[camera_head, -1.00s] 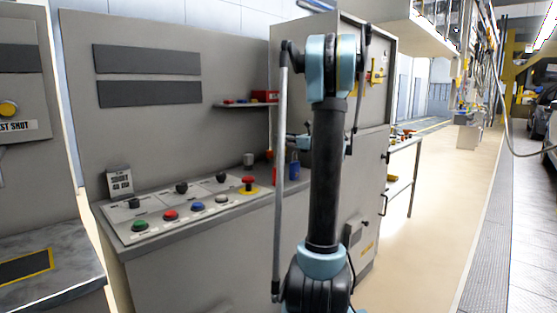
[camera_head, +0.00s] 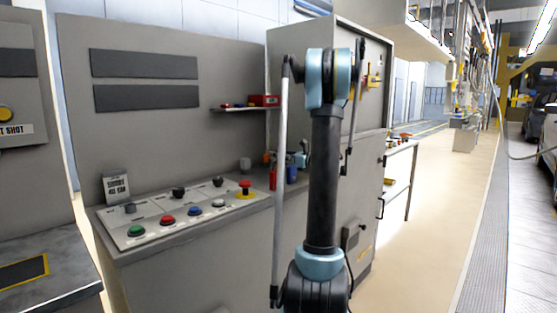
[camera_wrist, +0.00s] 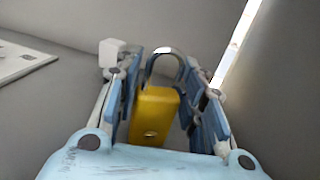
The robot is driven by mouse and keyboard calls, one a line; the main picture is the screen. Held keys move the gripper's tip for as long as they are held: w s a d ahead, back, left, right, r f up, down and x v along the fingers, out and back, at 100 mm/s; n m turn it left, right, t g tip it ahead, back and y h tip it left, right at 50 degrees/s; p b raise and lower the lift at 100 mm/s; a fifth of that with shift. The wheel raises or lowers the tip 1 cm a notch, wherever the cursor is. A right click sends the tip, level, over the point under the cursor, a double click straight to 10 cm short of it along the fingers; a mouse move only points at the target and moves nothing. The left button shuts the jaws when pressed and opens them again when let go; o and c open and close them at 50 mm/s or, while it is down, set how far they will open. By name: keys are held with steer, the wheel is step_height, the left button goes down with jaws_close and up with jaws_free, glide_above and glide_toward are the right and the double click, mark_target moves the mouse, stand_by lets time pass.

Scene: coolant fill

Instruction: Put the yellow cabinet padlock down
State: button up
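The yellow cabinet padlock (camera_wrist: 153,115), with a grey metal shackle, sits between the blue finger pads of my gripper (camera_wrist: 166,105) in the wrist view. The pads lie close against both its sides, and my gripper appears shut on it. The shackle points away from the palm. In the head view my gripper (camera_head: 300,158) is partly hidden behind my arm, low over the right end of the console top. I cannot make out the padlock there.
A red item (camera_head: 272,180) and a blue cylinder (camera_head: 292,172) stand near my gripper. A tall cabinet (camera_head: 370,190) rises at the right.

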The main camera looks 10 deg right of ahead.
steer(key=o, duration=0.3)
steer(key=v, duration=1.2)
steer(key=shift+r, duration=0.1)
